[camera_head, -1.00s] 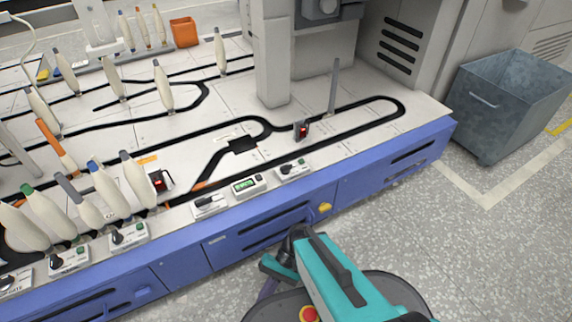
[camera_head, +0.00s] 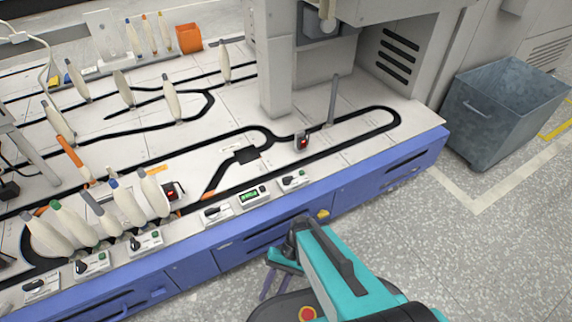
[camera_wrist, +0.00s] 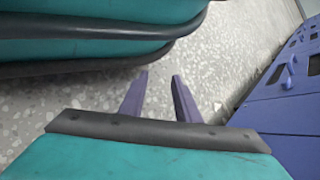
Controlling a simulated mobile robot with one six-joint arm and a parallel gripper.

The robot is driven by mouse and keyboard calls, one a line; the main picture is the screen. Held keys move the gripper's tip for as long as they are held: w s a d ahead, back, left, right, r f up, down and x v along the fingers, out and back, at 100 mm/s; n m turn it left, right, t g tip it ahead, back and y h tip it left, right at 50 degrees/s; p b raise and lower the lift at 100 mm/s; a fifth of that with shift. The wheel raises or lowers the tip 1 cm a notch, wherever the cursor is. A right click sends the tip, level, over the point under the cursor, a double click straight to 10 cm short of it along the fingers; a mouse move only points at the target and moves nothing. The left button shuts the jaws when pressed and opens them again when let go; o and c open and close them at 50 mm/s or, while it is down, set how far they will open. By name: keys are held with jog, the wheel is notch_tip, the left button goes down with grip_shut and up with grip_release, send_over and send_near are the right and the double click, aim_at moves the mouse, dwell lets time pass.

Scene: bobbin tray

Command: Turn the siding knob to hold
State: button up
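Several small white control boxes with black knobs line the front edge of the track table. One knob (camera_head: 211,211) is left of a box with a green display (camera_head: 250,197), and another knob (camera_head: 288,181) is right of it. More knobs (camera_head: 134,244) sit further left. The labels are too small to read, so I cannot tell which is the siding knob. My gripper (camera_head: 267,282) hangs beside the table's blue front, below the knobs and apart from them. In the wrist view its two purple fingers (camera_wrist: 159,78) stand apart with nothing between them, over the floor.
The blue table front (camera_head: 205,268) has drawers and a yellow part (camera_head: 322,214). Several bobbins (camera_head: 128,203) stand in a row behind the left boxes. A grey machine column (camera_head: 279,60) rises at the back. A metal bin (camera_head: 505,108) stands on the right floor; the floor in front is clear.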

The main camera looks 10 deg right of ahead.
jog(key=s+d+r+n+h+p, duration=0.1)
jog(key=d+r+p, duration=0.3)
jog(key=r+p, duration=1)
jog(key=d+r+n+h+p, duration=0.1)
jog(key=d+r+h+p, duration=0.2)
jog(key=r+p, duration=1.1)
jog(key=s+d+r+t+h+p, duration=0.1)
jog(key=d+r+h+p, duration=0.2)
jog(key=r+p, duration=1.1)
jog(key=shift+s+d+r+n+p, duration=0.35)
jog(key=shift+d+p, duration=0.85)
jog(key=shift+p, duration=3.45)
jog(key=shift+f, duration=0.1)
